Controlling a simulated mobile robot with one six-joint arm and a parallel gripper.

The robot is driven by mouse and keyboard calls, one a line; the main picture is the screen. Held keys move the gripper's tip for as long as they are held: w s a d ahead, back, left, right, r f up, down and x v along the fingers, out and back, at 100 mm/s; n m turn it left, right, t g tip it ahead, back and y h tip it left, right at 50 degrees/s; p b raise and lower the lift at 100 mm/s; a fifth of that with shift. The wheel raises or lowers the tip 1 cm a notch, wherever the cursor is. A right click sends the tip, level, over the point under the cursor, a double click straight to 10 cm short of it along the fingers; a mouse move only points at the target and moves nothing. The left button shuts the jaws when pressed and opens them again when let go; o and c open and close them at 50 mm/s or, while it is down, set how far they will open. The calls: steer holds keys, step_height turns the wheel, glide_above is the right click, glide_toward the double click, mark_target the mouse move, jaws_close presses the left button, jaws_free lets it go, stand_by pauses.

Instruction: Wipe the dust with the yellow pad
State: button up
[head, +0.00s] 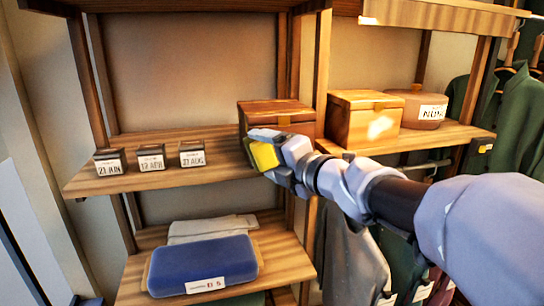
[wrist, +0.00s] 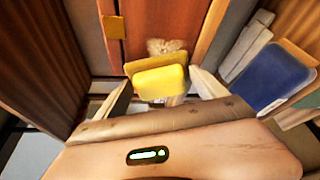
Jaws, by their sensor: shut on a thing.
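My gripper (head: 268,157) is shut on the yellow pad (head: 263,155), just in front of the wooden box on the middle left shelf. In the wrist view the yellow pad (wrist: 160,82) sits between the two pale fingers of my gripper (wrist: 162,90). A pale tan, fuzzy patch that looks like dust (wrist: 166,46) shows on reddish-brown wood just beyond the pad. The pad is close to this patch; I cannot tell whether they touch. The dust is not visible in the head view. My gripper hides part of the wooden box (head: 262,108).
Several small labelled boxes (head: 151,158) stand on the left of the same shelf (head: 110,183). Another wooden box (head: 350,120) and a round box (head: 412,100) stand on the right shelf. A blue case (head: 200,264) lies below. Shelf posts and hanging clothes are near my arm.

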steer(key=shift+w+a, duration=0.15)
steer(key=shift+w, duration=0.4)
steer(key=shift+w+r, duration=0.1)
stand_by(1.1)
steer(key=shift+s+d+b, duration=0.2)
steer(key=shift+s+d, duration=0.05)
steer(key=shift+s, duration=0.7)
steer(key=shift+s+d+b, duration=0.25)
steer(key=shift+s+d, duration=0.05)
steer(key=shift+s, duration=0.6)
steer(key=shift+s+d+b, duration=0.2)
steer(key=shift+s+d, duration=0.05)
steer(key=shift+s, duration=0.7)
